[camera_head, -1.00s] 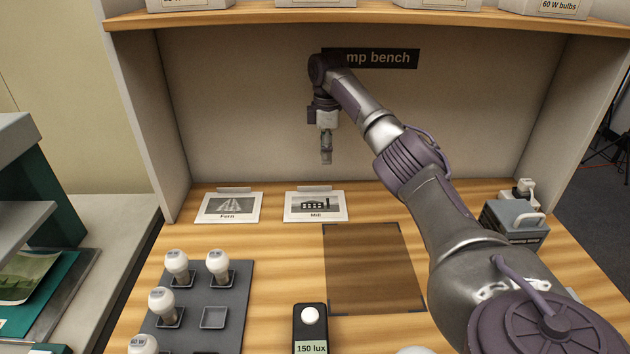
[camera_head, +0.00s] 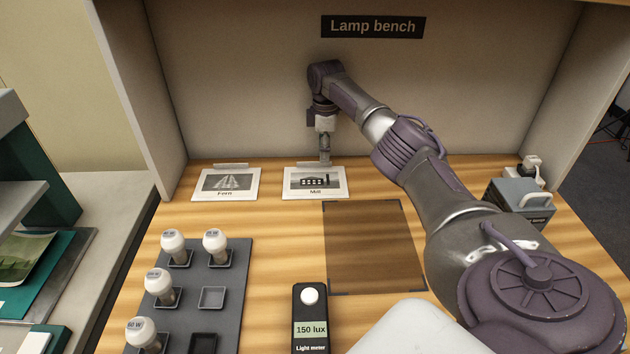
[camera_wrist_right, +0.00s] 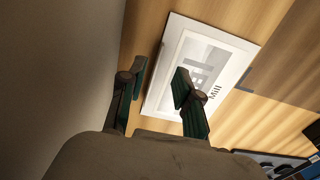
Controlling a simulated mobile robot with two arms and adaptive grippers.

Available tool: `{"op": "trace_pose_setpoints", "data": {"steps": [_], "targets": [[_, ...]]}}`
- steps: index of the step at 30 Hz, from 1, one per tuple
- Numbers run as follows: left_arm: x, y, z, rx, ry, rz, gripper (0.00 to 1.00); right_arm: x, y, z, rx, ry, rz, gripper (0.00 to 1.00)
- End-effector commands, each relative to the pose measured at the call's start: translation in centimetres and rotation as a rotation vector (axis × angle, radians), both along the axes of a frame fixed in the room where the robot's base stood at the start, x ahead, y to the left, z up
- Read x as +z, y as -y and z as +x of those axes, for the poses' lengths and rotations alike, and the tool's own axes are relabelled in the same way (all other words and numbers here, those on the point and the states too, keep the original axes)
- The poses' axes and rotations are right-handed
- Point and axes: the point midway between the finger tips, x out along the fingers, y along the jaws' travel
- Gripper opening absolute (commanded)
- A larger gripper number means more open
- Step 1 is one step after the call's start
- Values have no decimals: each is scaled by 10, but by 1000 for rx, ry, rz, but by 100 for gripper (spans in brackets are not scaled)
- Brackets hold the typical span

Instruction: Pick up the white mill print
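The white mill print (camera_head: 315,184) is a white-bordered card with a grey picture and the word "Mill". It lies on the wooden bench, with a grey strip along its back edge. My right gripper (camera_head: 324,157) points down at the print's back edge. In the right wrist view, the gripper (camera_wrist_right: 157,84) is open with its two fingers apart. One finger overlaps the white print (camera_wrist_right: 205,62) in that view; the other is beyond its edge. Nothing is held between them. I cannot tell whether a finger touches the card. My left gripper is not in view.
A similar fern print (camera_head: 226,184) lies left of the mill print. A brown mat (camera_head: 372,247) lies in front. A bulb tray (camera_head: 228,285), light meter (camera_head: 310,318) and grey box (camera_head: 520,203) stand on the bench. The back panel (camera_head: 240,80) rises close behind the gripper.

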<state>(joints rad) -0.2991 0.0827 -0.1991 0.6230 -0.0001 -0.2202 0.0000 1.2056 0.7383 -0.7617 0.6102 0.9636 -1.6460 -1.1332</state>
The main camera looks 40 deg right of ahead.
Motion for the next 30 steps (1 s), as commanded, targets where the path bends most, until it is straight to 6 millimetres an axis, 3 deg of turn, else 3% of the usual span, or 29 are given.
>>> {"op": "trace_pose_setpoints", "data": {"steps": [6,15,21,30], "targets": [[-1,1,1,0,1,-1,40,-30,0,2,1,-3,0,33],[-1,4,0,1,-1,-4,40,-35,1,2,1,-1,-1,33],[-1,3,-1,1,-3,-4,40,-35,1,2,1,-1,-1,0],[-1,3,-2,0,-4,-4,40,-34,1,2,0,-1,-1,0]]}}
